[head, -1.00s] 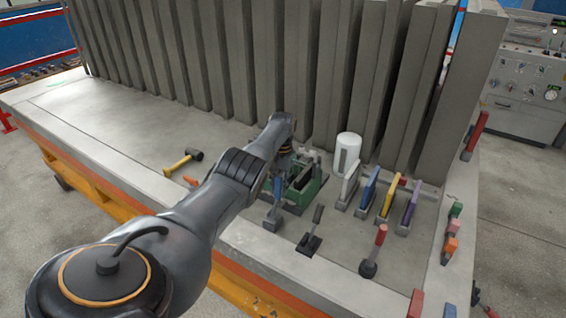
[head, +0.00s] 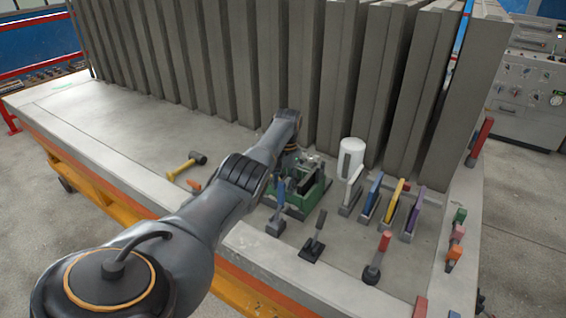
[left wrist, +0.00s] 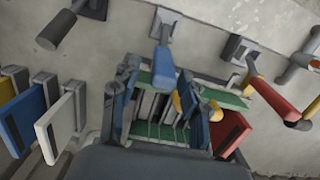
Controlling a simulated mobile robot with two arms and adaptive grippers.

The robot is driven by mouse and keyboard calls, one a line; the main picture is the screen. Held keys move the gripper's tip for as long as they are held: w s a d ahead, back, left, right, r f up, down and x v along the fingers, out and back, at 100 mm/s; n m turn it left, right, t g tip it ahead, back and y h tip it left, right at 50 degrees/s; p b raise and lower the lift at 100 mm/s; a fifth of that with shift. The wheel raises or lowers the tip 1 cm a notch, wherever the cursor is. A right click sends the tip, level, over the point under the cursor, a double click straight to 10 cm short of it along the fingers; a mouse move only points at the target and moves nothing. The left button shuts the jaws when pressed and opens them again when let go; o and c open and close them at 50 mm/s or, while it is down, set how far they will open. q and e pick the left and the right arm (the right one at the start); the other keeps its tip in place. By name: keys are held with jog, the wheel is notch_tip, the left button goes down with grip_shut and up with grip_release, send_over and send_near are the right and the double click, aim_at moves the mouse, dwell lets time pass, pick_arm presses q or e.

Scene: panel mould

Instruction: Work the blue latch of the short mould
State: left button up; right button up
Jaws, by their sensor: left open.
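The short mould (head: 313,193) looks like a green box holding upright grey plates; it also shows in the left wrist view (left wrist: 160,131). A blue lever (head: 280,190) on a grey base stands at its near side, and I take it for the blue latch. In the left wrist view this lever (left wrist: 163,68) points in toward the green box. My left gripper (head: 303,163) is over the mould, open, with its fingers partly hidden by my arm. I see no gap closed on the lever. My right gripper is not in view.
White, blue, yellow and purple paddles (head: 372,196) stand in a row right of the mould, with a white cylinder (head: 350,158) behind. A black lever (head: 314,238) and a red-topped lever (head: 378,258) stand nearer. Tall grey panels (head: 300,70) line the back. A yellow hammer (head: 183,167) lies left.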

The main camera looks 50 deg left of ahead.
pick_arm(q)
notch_tip(320, 180, up, 9)
jog(key=w, duration=0.1)
jog(key=shift+a, duration=0.15)
jog(key=shift+r, duration=0.1)
dwell(0.7)
